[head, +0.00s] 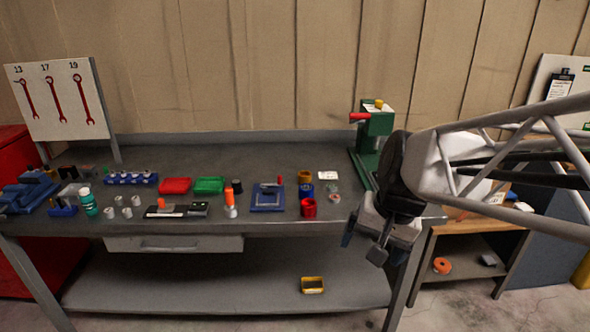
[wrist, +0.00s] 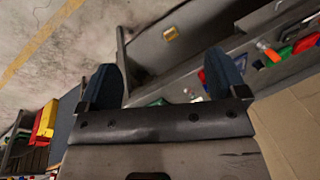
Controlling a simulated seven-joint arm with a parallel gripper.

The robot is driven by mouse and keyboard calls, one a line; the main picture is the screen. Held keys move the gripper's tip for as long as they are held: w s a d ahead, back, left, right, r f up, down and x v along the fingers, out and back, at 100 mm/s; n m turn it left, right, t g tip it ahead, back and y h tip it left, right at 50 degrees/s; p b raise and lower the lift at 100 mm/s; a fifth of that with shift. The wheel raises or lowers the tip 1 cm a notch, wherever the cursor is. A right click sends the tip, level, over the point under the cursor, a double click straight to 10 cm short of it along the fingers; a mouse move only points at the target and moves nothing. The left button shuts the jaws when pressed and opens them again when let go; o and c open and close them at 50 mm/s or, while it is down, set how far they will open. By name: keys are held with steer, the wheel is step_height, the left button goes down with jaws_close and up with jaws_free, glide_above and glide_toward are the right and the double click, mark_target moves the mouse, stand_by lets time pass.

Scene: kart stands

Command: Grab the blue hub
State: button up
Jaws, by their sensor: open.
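The blue hub (head: 306,191) appears to be the small blue cylinder on the grey workbench, between a brown-orange ring-like piece (head: 305,176) behind it and a red one (head: 308,208) in front. My gripper (head: 364,240) is in front of the bench's right end, to the right of the blue hub and apart from it. In the wrist view the two blue fingertips of my gripper (wrist: 163,80) are spread wide with nothing between them. I cannot make out the blue hub in the wrist view.
A blue square fixture (head: 267,197) stands left of the hub, and a white card (head: 300,197) is not clear there. A green press (head: 374,140) stands at the bench's right end. A yellow tray (head: 312,285) sits on the lower shelf.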

steer(key=w+a+f+m+y, duration=0.25)
steer(key=w+m, duration=0.25)
steer(key=w, duration=0.9)
steer(key=w+a+f+m+y, duration=0.1)
steer(key=w+f+m+y, duration=0.25)
steer(key=w, duration=0.95)
steer(key=m+t+y, duration=0.4)
steer(key=m, duration=0.7)
glide_toward(306, 192)
steer(key=w, duration=0.1)
steer(key=w+a, duration=0.1)
steer(key=w, duration=0.1)
steer(key=shift+w+a+f, duration=0.25)
steer(key=shift+f, duration=0.15)
steer(key=shift+x, duration=1.35)
